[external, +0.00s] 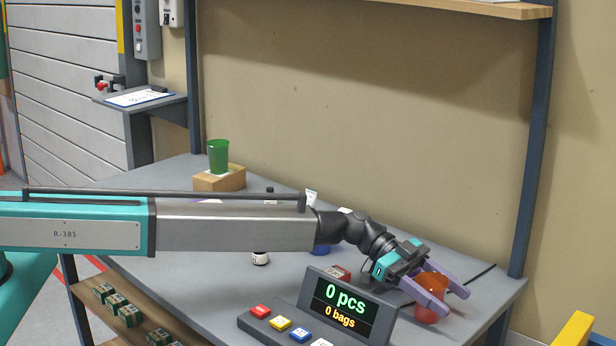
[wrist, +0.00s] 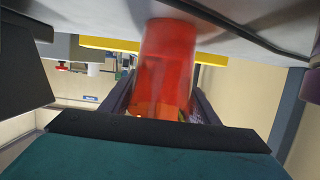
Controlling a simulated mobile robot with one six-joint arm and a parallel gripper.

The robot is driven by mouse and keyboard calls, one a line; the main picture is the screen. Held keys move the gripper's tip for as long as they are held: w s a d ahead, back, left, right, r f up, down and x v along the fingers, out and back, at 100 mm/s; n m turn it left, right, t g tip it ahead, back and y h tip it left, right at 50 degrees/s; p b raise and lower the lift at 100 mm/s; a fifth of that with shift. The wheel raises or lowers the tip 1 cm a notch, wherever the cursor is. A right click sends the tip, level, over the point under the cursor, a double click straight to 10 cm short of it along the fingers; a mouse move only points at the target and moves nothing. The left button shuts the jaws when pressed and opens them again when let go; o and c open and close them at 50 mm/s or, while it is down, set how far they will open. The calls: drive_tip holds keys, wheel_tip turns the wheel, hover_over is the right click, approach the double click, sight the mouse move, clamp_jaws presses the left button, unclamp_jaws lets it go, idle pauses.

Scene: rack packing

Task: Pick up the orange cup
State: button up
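The orange cup (external: 432,297) stands on the grey table at its right end, behind the display box. It also shows in the wrist view (wrist: 168,62), close up between the two fingers. My gripper (external: 454,302) has its two purple fingers apart, one on each side of the cup. The near finger hides part of the cup in the external view. I cannot tell whether either finger touches the cup.
The display box (external: 345,303) with coloured buttons stands just left of my gripper. A green cup (external: 218,157) stands on a cardboard box (external: 220,180) at the back left. Small items sit behind my arm. A dark cable (external: 482,272) and a rack post (external: 532,170) are at the right.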

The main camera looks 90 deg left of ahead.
drive_tip(key=shift+c, duration=0.7)
drive_tip(key=shift+r, duration=0.15)
wheel_tip(320, 180, up, 10)
drive_tip(key=b, duration=0.2)
drive_tip(key=shift+b, duration=0.3)
idle(0.4)
